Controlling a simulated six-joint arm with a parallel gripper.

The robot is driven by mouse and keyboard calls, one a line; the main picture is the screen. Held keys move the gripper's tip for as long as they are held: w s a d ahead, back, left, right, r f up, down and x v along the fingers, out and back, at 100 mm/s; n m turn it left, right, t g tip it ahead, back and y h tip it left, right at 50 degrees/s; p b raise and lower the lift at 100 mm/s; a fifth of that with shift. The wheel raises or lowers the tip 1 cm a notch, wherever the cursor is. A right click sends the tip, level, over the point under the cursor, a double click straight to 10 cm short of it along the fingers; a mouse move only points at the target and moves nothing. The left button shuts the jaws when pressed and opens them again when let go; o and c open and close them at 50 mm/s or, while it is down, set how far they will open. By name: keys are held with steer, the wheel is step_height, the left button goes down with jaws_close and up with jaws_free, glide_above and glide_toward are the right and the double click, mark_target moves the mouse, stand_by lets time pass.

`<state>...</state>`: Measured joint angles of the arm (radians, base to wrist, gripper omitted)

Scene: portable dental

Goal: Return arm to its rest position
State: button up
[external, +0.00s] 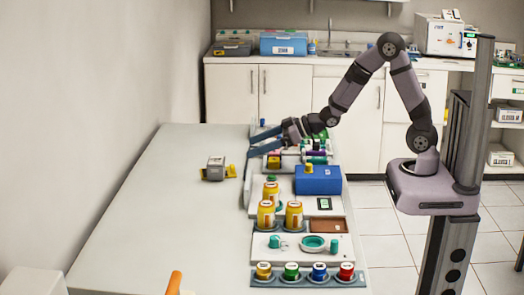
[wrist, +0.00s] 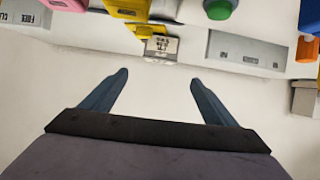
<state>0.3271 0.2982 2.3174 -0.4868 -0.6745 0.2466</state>
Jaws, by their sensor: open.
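My gripper (external: 253,145) is at the far end of the long table (external: 160,190) in the external view, with my arm arched over from its base at the right. Its two blue-grey fingers point left over the table. In the wrist view my gripper (wrist: 159,77) has its fingers spread apart, with nothing between them but pale surface. A grey box with a label (wrist: 161,47) shows ahead of the fingertips, beside yellow parts. What lies directly under the gripper is partly hidden in the external view.
A grey block with yellow parts (external: 215,168) stands alone mid-table. Along the right edge are a blue box (external: 318,181), several yellow jars (external: 266,214), a tray with teal items (external: 312,242) and a row of coloured caps (external: 318,272). The left side of the table is largely clear.

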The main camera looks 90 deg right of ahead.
steer(key=s+a+r+n+g+p, duration=0.35)
steer(key=s+a+g+p, duration=0.2)
steer(key=s+a, duration=0.4)
steer(key=s+f+m+g+p, duration=0.2)
steer(key=s+g, duration=0.5)
steer(key=s, duration=1.3)
steer(key=shift+s+a+m+g+p, duration=0.15)
steer(key=shift+m+g+p, duration=0.2)
steer(key=shift+m+p, duration=0.7)
